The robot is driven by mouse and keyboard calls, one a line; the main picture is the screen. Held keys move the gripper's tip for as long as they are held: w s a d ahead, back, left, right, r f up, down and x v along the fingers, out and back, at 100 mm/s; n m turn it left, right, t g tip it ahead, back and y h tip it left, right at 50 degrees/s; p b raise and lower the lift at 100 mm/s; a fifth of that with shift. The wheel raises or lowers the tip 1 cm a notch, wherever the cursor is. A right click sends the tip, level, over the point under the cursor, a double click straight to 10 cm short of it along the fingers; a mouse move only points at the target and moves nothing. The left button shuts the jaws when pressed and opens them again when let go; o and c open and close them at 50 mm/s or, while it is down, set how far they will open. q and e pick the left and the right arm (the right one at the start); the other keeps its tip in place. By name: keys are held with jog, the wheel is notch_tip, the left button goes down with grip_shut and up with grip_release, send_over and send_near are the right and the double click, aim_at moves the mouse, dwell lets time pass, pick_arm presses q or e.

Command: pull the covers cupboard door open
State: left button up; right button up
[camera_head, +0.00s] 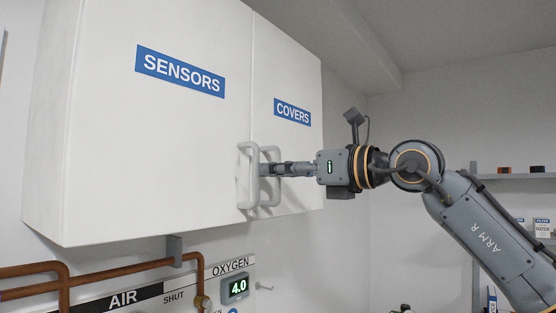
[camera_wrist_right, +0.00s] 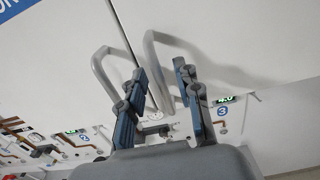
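The covers cupboard door (camera_head: 299,165) is white with a blue COVERS label (camera_head: 292,112). It looks shut, level with the SENSORS door (camera_head: 150,120) on its left. The covers handle (camera_head: 266,152) is a pale upright bar at the door's left edge, beside the similar sensors handle (camera_head: 242,180). My right gripper (camera_head: 268,169) reaches in from the right at the covers handle. In the right wrist view my gripper (camera_wrist_right: 160,72) has its fingers apart, with the covers handle (camera_wrist_right: 150,48) between them and the sensors handle (camera_wrist_right: 99,68) outside the left finger. Contact cannot be told. My left gripper is out of view.
Copper pipes (camera_head: 90,280) and an oxygen panel with a lit display (camera_head: 236,288) are on the wall below the cupboard. A shelf (camera_head: 515,176) with small items stands at the right. The room just right of the cupboard looks clear except for my right arm.

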jog(key=shift+w+a, duration=0.25)
jog(key=shift+a, duration=0.15)
grip_shut()
jog(key=shift+d, duration=0.15)
